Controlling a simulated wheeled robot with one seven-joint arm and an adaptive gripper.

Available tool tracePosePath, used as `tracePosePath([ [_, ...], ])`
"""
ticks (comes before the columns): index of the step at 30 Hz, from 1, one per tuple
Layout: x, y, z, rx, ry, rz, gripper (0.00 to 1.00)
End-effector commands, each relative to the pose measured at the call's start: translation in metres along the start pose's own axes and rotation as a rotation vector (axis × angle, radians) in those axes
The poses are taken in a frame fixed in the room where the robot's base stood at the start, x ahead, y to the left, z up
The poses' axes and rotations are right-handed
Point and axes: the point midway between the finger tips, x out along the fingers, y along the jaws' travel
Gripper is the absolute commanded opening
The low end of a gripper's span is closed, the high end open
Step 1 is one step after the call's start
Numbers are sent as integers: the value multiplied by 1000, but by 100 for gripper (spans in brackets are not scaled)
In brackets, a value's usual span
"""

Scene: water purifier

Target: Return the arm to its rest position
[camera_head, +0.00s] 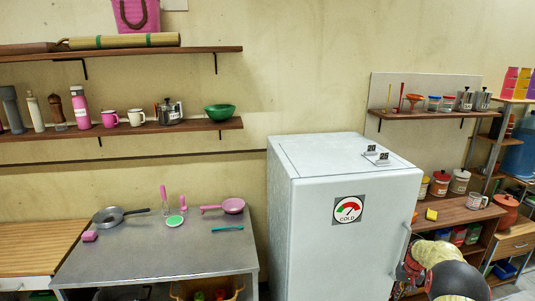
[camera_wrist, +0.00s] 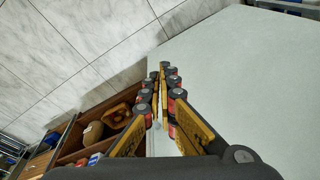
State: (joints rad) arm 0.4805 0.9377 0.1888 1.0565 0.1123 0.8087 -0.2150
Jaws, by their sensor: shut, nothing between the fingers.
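My gripper (camera_wrist: 163,72) is shut and empty in the wrist view, its black-and-yellow fingers meeting at the tips. A broad pale surface, which looks like the white fridge (camera_wrist: 260,85), fills the right side of that view close beside the fingers. I cannot tell whether they touch. In the head view, my arm (camera_head: 447,272) is at the lower right, in front of the shelving and just right of the fridge (camera_head: 335,235). A small dark and red part of the gripper (camera_head: 408,270) shows by the fridge's right edge, mostly hidden by the arm.
A metal table (camera_head: 160,250) with pans stands left of the fridge. Wall shelves (camera_head: 120,132) hold mugs, bottles and a green bowl. A wooden shelf unit (camera_head: 455,215) with jars stands behind my arm. A blue water container (camera_head: 518,150) is at the far right. Tiled floor (camera_wrist: 85,40) shows clear.

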Motion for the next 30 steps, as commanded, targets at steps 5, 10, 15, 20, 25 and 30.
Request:
tracePosePath([
  [5,-41,-20,44,19,-61,2,0],
  [10,-95,-48,88,21,-97,7,0],
  [15,-157,-80,138,7,-114,15,0],
  [20,-210,-107,188,-13,-114,21,0],
  [25,-260,-130,243,-43,-99,27,0],
  [30,-302,-150,300,-79,-72,30,0],
])
